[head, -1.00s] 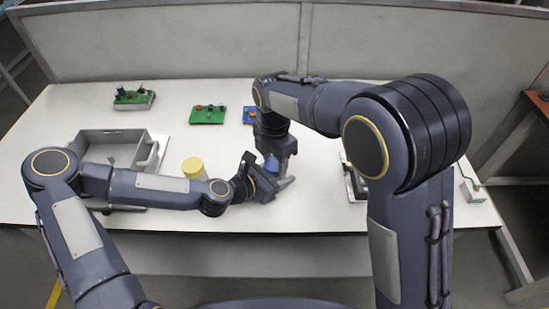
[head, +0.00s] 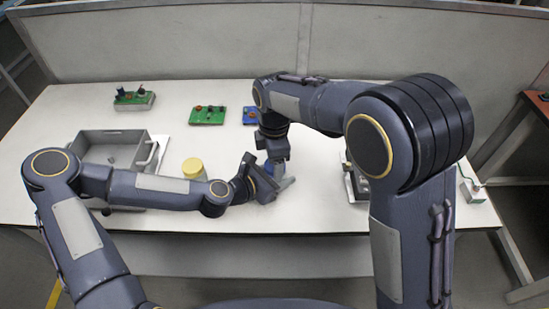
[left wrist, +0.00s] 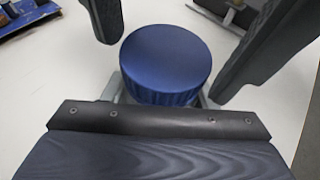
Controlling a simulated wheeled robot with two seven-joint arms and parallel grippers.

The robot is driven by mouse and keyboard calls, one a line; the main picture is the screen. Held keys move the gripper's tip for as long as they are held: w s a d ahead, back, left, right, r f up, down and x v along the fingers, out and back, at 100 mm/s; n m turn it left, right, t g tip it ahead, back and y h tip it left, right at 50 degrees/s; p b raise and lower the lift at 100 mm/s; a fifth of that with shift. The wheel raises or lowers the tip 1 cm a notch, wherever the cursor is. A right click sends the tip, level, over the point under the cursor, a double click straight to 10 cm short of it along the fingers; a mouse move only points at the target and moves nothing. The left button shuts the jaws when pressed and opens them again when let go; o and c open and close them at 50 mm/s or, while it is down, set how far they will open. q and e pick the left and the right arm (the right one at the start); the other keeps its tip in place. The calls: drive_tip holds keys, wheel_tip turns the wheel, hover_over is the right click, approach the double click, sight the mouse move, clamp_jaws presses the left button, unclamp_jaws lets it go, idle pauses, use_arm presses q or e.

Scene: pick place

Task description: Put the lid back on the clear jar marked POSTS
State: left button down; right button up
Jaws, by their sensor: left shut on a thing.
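A round blue lid (left wrist: 165,55) with a ribbed side lies level between the grippers in the left wrist view. In the head view only a bit of blue (head: 268,168) shows. My left gripper (head: 285,184) reaches in from the left below it. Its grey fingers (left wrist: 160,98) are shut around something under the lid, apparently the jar. The jar's body and any POSTS marking are hidden. My right gripper (head: 276,160) comes down from above. Its dark fingers (left wrist: 165,60) stand apart on either side of the lid, with a gap on the left side.
A yellow-lidded jar (head: 193,168) stands beside my left forearm. A grey bin (head: 110,136) is at the left. Green boards (head: 208,115) and a blue board (head: 249,115) lie at the back. A dark fixture (head: 352,180) is partly behind my right arm.

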drive_tip(key=shift+s+r, duration=0.1)
drive_tip(key=shift+r, duration=2.1)
drive_tip(key=shift+c, duration=1.3)
drive_tip(key=n, duration=0.4)
drive_tip(key=shift+s+a+r, duration=0.1)
drive_tip(key=shift+a+r, duration=0.05)
drive_tip(key=shift+r, duration=0.2)
drive_tip(key=shift+r+n, duration=0.3)
drive_tip(key=shift+n, duration=0.9)
wheel_tip(320, 180, up, 2)
drive_tip(key=n, duration=0.4)
drive_tip(key=shift+r+n, duration=0.1)
drive_tip(key=shift+n, duration=0.2)
